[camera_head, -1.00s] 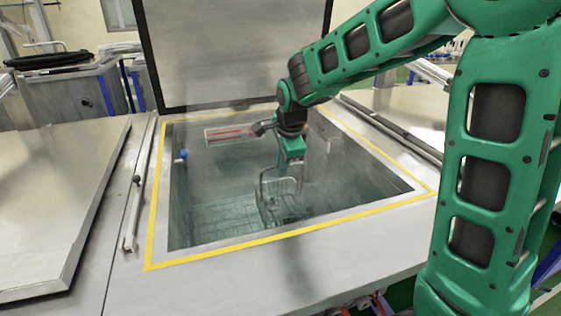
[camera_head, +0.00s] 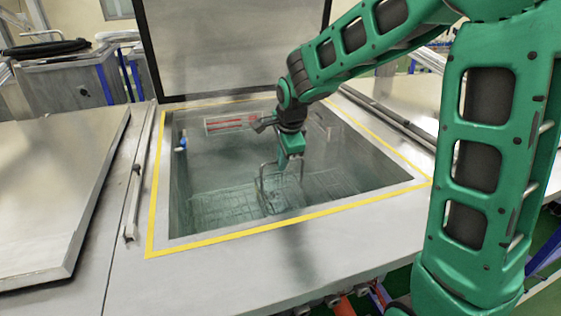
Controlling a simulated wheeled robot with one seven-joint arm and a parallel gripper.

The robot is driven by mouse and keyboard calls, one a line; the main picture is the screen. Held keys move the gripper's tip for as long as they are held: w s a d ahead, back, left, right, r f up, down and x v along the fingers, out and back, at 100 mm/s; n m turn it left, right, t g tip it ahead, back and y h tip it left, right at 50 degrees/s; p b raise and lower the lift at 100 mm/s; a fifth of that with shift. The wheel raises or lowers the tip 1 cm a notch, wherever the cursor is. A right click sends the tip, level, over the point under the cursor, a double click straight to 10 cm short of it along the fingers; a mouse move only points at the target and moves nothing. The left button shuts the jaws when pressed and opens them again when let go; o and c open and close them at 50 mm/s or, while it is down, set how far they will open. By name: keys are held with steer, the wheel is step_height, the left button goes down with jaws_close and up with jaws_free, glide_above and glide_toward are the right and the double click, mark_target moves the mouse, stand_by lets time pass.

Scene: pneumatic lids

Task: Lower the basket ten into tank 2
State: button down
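The open tank (camera_head: 158,200) has a yellow-edged rim and hazy, greenish contents. My gripper (camera_head: 281,166) points down inside the opening, at the top of a wire basket's handle (camera_head: 264,180). Its fingers are too small and hazy to tell whether they are shut on the handle. The basket (camera_head: 275,204) hangs or rests low in the tank, right of the middle, and its lower part is blurred. Wire grids (camera_head: 215,208) show on the tank floor to the left of it. No tank number or basket label is readable.
The raised lid (camera_head: 235,50) stands behind the opening. A closed metal lid (camera_head: 55,190) lies to the left, with a rail (camera_head: 140,180) between. A blue-ended fitting (camera_head: 182,144) sits on the tank's left inner wall.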

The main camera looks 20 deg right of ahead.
steer(key=shift+f, duration=0.45)
stand_by(0.3)
steer(key=c, duration=1.8)
jaws_free()
steer(key=w+v, duration=0.1)
steer(key=v, duration=0.6)
steer(key=w+r+v, duration=0.1)
steer(key=v, duration=0.6)
steer(key=w+v, duration=0.2)
steer(key=v, duration=0.5)
steer(key=shift+r, duration=0.7)
steer(key=shift+s, duration=0.1)
